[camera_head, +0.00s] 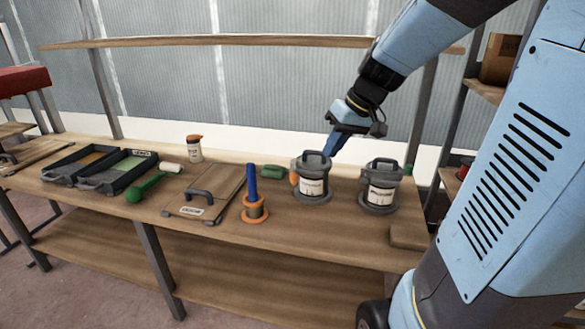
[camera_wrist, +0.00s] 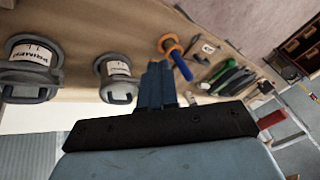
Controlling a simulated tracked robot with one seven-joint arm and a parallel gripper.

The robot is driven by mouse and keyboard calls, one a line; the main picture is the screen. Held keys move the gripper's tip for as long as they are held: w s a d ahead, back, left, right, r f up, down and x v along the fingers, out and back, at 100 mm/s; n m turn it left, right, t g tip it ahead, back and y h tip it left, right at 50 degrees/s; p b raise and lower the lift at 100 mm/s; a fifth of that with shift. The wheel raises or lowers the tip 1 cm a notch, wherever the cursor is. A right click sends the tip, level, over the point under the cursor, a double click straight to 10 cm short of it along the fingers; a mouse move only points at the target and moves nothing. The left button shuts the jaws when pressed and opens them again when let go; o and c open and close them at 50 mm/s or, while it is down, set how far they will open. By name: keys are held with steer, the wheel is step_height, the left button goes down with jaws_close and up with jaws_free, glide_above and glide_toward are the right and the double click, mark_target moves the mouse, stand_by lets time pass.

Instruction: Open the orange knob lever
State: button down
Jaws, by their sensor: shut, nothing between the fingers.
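A small orange knob-like part (camera_head: 294,178) shows at the left side of a grey lidded canister (camera_head: 313,180) with a white label, in the head view.
A second grey canister (camera_head: 381,188) stands to the right. The orange-based item (camera_head: 254,208), a board with a handle (camera_head: 203,193), a green tool (camera_head: 147,187), trays (camera_head: 117,175) and an orange-capped bottle (camera_head: 195,148) stand on the wooden bench. A shelf (camera_head: 250,40) runs above.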

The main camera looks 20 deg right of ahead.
steer(key=w+d+f+t+y, duration=0.1)
steer(key=w+d+f, duration=0.3)
steer(key=w, duration=0.2)
steer(key=w+d+f+y, duration=0.2)
steer(key=w+d+f, duration=0.2)
steer(key=w, duration=0.2)
steer(key=w+a+f, duration=0.2)
steer(key=a+f, duration=0.5)
steer(key=a, duration=0.2)
steer(key=shift+w+a+n, duration=0.15)
steer(key=shift+n, duration=0.25)
